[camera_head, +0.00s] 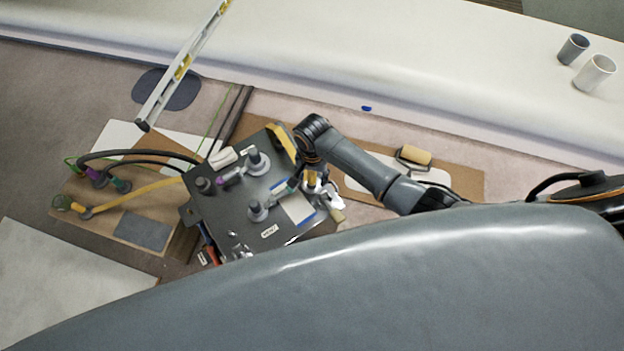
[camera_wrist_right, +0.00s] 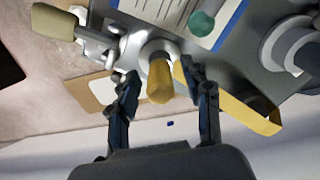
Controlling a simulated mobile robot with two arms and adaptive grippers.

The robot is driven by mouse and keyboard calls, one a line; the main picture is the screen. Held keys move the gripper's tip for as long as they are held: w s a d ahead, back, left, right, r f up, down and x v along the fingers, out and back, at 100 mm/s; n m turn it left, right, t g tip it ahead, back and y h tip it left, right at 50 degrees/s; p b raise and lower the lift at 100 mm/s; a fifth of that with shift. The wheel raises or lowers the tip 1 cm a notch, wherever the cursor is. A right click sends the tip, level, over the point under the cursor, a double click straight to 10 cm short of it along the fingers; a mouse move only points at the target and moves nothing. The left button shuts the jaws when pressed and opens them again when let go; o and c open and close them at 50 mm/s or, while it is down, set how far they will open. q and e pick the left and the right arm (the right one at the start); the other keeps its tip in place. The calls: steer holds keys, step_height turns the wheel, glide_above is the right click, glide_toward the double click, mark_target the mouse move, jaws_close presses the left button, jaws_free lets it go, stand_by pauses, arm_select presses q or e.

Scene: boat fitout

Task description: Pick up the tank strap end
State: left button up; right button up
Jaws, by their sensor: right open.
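A flat yellow strap (camera_head: 284,143) lies at the upper right edge of the dark tank (camera_head: 225,213). In the right wrist view the yellow strap (camera_wrist_right: 245,112) runs behind and to the right of one finger, its far end at the right. My right gripper (camera_head: 313,176) is over the tank's right edge. In the right wrist view my right gripper (camera_wrist_right: 160,82) is open, with a yellow knob-like piece (camera_wrist_right: 160,80) showing between its fingers. I cannot tell which yellow piece is the strap end, nor whether a finger touches either. My left gripper is not in view.
A metal fitting with a beige handle (camera_wrist_right: 55,22) is close to the fingers. Grey fittings (camera_head: 256,160) stand up from the tank. A roller (camera_head: 414,156) lies at right.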

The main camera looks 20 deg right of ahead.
mark_target(312, 173)
jaws_close()
steer(key=shift+r, duration=0.1)
stand_by(0.3)
steer(key=shift+r, duration=0.3)
step_height(312, 173, up, 2)
steer(key=shift+r, duration=0.15)
steer(key=s+a+r, duration=0.7)
steer(key=s+r, duration=0.3)
steer(key=s, duration=0.1)
steer(key=shift+s+a+p, duration=0.35)
steer(key=shift+s+p, duration=0.05)
steer(key=shift+p, duration=0.05)
